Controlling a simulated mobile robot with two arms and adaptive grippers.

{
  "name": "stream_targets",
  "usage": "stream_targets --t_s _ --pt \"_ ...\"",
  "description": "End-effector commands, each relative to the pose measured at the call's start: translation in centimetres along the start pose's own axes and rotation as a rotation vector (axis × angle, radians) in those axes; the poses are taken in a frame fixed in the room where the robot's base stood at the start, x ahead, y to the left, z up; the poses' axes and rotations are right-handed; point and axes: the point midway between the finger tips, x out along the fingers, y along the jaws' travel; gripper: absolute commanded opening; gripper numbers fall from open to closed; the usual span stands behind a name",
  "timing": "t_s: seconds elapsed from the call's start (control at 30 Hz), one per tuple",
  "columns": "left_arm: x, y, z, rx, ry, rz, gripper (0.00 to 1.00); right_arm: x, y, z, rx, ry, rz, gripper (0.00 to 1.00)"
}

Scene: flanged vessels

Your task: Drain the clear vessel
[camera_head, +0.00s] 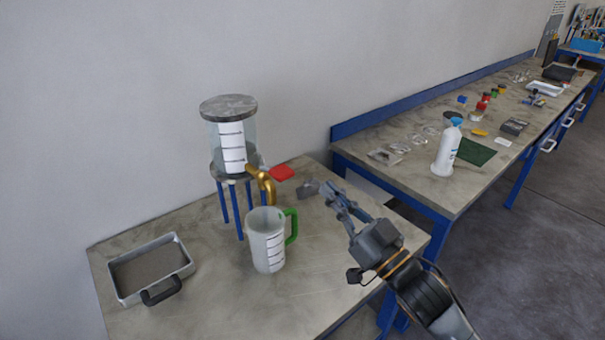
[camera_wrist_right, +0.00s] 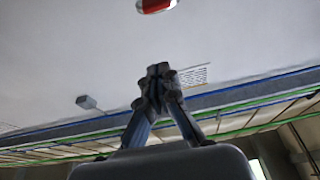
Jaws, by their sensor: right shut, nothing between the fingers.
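The clear vessel (camera_head: 248,132) stands upright on a stand with blue legs (camera_head: 238,210), capped by a grey disc lid (camera_head: 228,107). It has a white scale label, and I cannot make out a liquid level. A flat red piece (camera_head: 282,172) shows just right of the outlet. My right gripper (camera_head: 331,190) is shut and empty, right of the outlet and jug. Its closed fingers also show in the wrist view (camera_wrist_right: 158,75).
A metal tray (camera_head: 183,252) with a black handle sits at the table's left. A small grey block (camera_head: 307,189) is just left of my fingertips. A side bench holds a white bottle (camera_head: 445,152), a green mat (camera_head: 476,153) and small parts. The table's front middle is clear.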

Motion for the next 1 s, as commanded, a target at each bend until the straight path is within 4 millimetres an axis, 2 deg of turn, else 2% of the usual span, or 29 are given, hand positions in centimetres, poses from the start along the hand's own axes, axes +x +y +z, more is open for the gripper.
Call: stream_targets --t_s 0.17,0.27,0.37,0.73,0.77,0.8,1.0 --pt "-0.1 0.0 0.0 0.000 0.000 0.000 0.40 0.1 0.0 0.0 0.000 -0.001 0.002 0.00" --pt "-0.5 0.0 0.0 0.000 0.000 0.000 0.40 0.9 0.0 -0.1 0.002 -0.001 0.002 0.00" --pt "-1.2 0.0 -0.1 0.000 0.000 0.000 0.40 2.4 0.1 -0.3 0.001 0.000 0.003 0.00" --pt "-4.5 -0.1 -0.5 0.000 0.001 0.000 0.40 10.3 0.0 -0.4 0.001 -0.002 0.002 0.00" --pt "-4.6 -0.1 -0.5 0.000 0.001 0.000 0.40 10.4 0.0 0.0 0.002 -0.005 0.003 0.00" --pt "-4.7 -0.1 -0.5 0.000 0.001 0.000 0.40 9.8 0.1 1.2 0.004 -0.011 0.005 0.00" --pt "-5.3 -0.1 -0.7 0.000 0.003 0.000 0.40 8.9 0.1 3.3 0.001 -0.005 0.004 0.00"
